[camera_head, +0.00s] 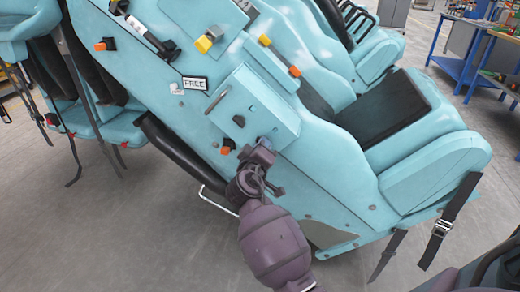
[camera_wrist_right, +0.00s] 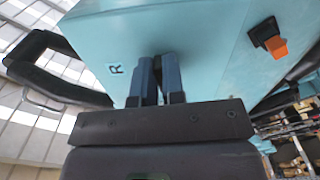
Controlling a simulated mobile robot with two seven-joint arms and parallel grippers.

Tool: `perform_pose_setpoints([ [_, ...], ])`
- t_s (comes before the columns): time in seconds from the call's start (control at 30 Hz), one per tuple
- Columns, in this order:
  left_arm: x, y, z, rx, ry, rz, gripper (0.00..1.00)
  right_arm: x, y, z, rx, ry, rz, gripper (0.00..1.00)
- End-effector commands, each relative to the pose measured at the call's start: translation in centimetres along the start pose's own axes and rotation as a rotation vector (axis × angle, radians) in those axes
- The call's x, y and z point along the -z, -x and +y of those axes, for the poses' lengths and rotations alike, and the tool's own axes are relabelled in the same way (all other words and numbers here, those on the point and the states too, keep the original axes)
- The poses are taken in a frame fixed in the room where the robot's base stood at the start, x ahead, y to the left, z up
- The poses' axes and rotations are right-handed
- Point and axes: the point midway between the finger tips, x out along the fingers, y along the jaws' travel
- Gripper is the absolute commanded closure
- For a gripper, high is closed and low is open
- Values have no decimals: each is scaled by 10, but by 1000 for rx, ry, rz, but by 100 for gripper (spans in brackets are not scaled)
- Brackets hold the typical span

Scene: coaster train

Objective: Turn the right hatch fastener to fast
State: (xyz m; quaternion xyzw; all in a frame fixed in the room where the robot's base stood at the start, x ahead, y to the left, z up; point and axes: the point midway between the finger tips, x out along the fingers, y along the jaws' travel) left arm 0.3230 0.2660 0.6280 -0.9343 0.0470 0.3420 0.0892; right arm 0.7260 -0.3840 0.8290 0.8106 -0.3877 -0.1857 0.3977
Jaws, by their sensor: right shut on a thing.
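The pale blue hatch box (camera_head: 262,98) projects from the side of the tilted coaster car, and it also fills the top of the right wrist view (camera_wrist_right: 200,50). My right gripper (camera_head: 262,147) is at the lower end of this box. In the right wrist view its two fingers (camera_wrist_right: 159,80) are close together against the R-marked face, shut on the right hatch fastener. The fastener is hidden by the fingers, so its angle cannot be told. My left gripper is not in view.
A FREE sign (camera_head: 194,83) is on the car body left of the box. An orange-and-black fitting (camera_wrist_right: 270,40) sits to the right in the wrist view. A black padded bar (camera_head: 170,150) and seats (camera_head: 385,120) flank the box. Grey floor lies below.

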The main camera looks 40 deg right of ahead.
Motion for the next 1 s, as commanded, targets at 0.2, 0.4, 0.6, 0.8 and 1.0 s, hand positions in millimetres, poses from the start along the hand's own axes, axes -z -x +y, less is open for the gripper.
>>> perform_pose_setpoints([
  [0.2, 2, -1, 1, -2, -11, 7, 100, -1, 0, -2, 2, -56, -1, 100],
  [0.4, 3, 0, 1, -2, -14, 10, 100, 0, 0, -1, 2, -72, 0, 100],
  [0.6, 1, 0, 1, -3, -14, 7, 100, 0, 0, -1, 1, -73, 0, 100],
  [0.8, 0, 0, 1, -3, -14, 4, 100, 0, 0, -1, 1, -72, 0, 75],
  [1.0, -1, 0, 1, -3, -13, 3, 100, 0, 0, -1, 0, -71, 0, 65],
])
